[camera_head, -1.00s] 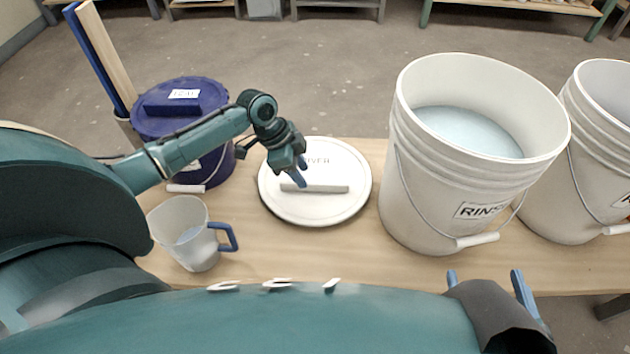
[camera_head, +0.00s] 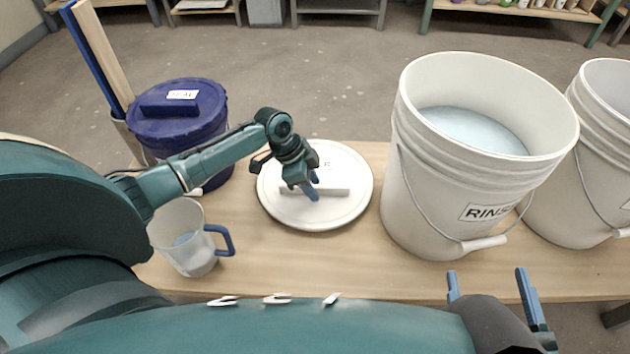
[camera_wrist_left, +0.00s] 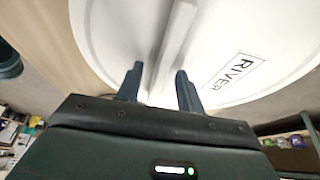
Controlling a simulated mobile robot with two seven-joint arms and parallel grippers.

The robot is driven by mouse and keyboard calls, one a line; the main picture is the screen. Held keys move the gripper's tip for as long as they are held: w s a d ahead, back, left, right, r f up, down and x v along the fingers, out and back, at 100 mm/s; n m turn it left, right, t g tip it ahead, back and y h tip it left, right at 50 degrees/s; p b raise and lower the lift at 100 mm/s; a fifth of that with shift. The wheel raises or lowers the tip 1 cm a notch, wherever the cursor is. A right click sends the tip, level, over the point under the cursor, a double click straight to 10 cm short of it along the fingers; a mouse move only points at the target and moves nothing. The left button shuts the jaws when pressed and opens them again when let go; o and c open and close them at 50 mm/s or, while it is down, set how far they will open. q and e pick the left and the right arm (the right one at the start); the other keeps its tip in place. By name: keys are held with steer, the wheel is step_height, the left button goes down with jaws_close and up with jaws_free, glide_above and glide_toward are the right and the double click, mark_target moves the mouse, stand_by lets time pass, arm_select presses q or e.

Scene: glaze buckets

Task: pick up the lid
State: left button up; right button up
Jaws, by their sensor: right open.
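The lid (camera_head: 342,212) is a round white disc with a raised bar handle (camera_head: 335,192), lying flat on the wooden table. In the left wrist view, the lid (camera_wrist_left: 115,35) fills the top, with a printed label beside the handle (camera_wrist_left: 178,38). My right gripper (camera_head: 488,285) is open and empty at the table's front edge.
A blue lidded bucket (camera_head: 205,125) and a clear jug (camera_head: 185,255) with a blue handle stand left of the lid. A large white rinse bucket (camera_head: 425,200) holding pale liquid stands close on its right, with another white bucket (camera_head: 560,205) beyond.

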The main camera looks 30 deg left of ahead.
arm_select(q)
steer(key=shift+f, duration=0.1)
jaws_close()
stand_by(0.5)
